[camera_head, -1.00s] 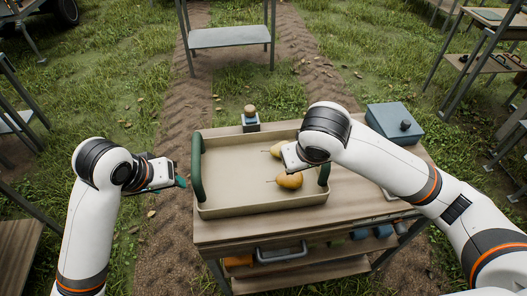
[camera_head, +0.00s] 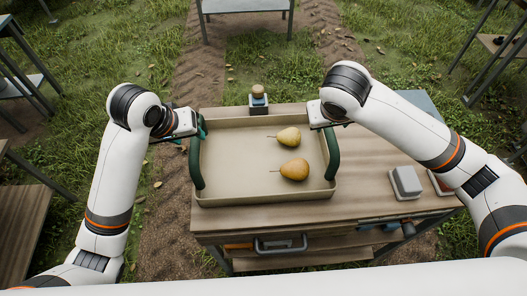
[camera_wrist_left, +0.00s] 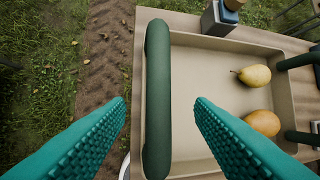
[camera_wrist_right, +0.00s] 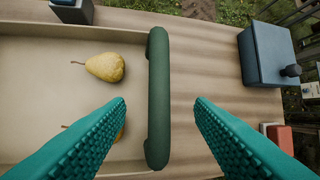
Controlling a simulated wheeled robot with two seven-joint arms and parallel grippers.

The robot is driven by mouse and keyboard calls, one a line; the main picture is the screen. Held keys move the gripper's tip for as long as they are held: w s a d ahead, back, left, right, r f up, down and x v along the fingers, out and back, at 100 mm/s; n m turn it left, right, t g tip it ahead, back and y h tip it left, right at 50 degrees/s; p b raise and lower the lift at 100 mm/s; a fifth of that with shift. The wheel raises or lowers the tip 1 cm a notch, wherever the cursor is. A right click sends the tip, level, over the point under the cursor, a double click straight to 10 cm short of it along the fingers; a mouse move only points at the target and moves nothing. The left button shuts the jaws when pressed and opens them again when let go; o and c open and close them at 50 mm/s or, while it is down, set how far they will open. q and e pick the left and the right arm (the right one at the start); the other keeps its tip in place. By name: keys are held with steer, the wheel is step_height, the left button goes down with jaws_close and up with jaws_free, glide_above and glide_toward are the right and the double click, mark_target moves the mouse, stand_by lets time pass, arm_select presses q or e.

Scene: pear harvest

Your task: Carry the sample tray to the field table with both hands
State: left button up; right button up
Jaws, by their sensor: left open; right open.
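The beige sample tray (camera_head: 250,196) lies on a wooden cart top, with a green handle at each end and two yellow pears inside. The left handle (camera_head: 195,163) shows between the open teal fingers of my left gripper (camera_wrist_left: 160,110) in the left wrist view. The right handle (camera_head: 332,157) shows between the open fingers of my right gripper (camera_wrist_right: 160,110) in the right wrist view. Neither gripper is closed on a handle. One pear (camera_head: 289,135) lies behind the other pear (camera_head: 294,169). In the head view the right fingertips are mostly hidden.
A small box with a round knob (camera_head: 258,98) stands behind the tray. A blue-grey box (camera_wrist_right: 268,55) sits to the right on the cart (camera_head: 370,190), beside a pale block (camera_head: 405,182). A metal-legged table (camera_head: 245,6) stands ahead on the dirt track.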

mark_target(199, 142)
arm_select(q)
steer(key=x, duration=0.7)
steer(key=shift+f, duration=0.3)
arm_select(e)
steer(key=x, duration=0.7)
steer(key=shift+f, duration=0.3)
arm_select(q)
jaws_close()
arm_select(e)
jaws_close()
arm_select(q)
steer(key=shift+w+r, duration=0.1)
arm_select(e)
steer(key=shift+w+r, duration=0.1)
